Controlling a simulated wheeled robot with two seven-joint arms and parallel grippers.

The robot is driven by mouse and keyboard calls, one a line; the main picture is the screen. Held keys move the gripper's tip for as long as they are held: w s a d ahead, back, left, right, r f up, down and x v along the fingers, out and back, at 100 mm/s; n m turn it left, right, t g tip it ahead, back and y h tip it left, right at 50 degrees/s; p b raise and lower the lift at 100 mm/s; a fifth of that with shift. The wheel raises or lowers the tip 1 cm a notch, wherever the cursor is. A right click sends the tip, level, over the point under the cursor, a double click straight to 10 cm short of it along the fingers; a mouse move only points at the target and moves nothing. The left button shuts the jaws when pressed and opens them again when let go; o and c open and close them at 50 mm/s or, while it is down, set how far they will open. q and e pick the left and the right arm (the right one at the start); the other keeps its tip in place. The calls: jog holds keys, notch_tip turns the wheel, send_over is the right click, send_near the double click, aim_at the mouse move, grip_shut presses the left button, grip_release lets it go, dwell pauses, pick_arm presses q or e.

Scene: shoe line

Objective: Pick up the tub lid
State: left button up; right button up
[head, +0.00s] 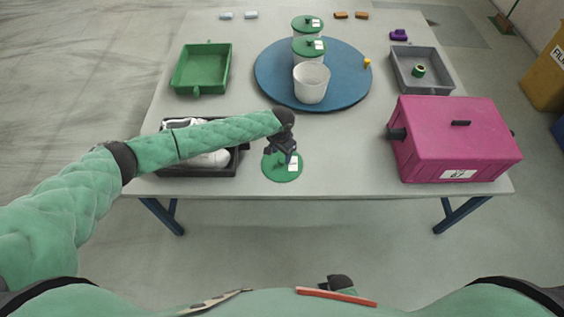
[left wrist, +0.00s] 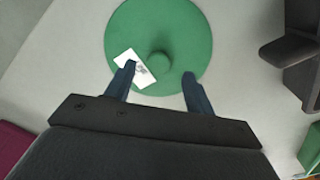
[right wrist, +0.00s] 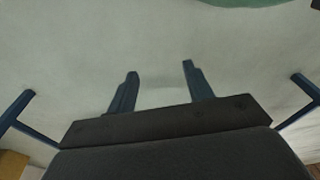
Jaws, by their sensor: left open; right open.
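The tub lid (head: 282,172) is a round green disc with a white label, lying flat near the front edge of the table. In the left wrist view the lid (left wrist: 185,30) shows a green knob (left wrist: 159,64) at its middle. My left gripper (head: 287,158) is right over the lid. Its open fingers (left wrist: 158,78) stand either side of the knob, apart from it in the picture; I cannot tell their exact height. My right gripper (right wrist: 160,72) is open and empty, with floor and blue table legs in its view. An open white tub (head: 311,83) stands on the blue round mat.
The blue round mat (head: 275,75) also bears two tubs with green lids (head: 308,48). A black tray (head: 170,170) with white shoes is beside the left arm. A magenta box (head: 455,140) stands at the right. A green tray (head: 202,68) and a grey tray (head: 440,80) lie further back.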

aim_at(282, 160)
pick_arm(q)
jog(key=shift+d+f+p, duration=0.1)
jog(key=shift+f+p, duration=0.3)
jog(key=shift+f, duration=1.1)
pick_arm(e)
jog(key=shift+s+d+f, duration=0.25)
jog(key=shift+s+f, duration=0.05)
jog(key=shift+f, duration=0.4)
jog(key=shift+s+d+f, duration=0.25)
jog(key=shift+s+f, duration=0.05)
jog(key=shift+f, duration=0.35)
pick_arm(q)
jog(key=shift+c, duration=0.2)
jog(key=c, duration=1)
pick_arm(e)
jog(key=shift+s, duration=0.15)
pick_arm(q)
jog(key=shift+r, duration=0.15)
pick_arm(e)
jog(key=shift+d+f, duration=0.1)
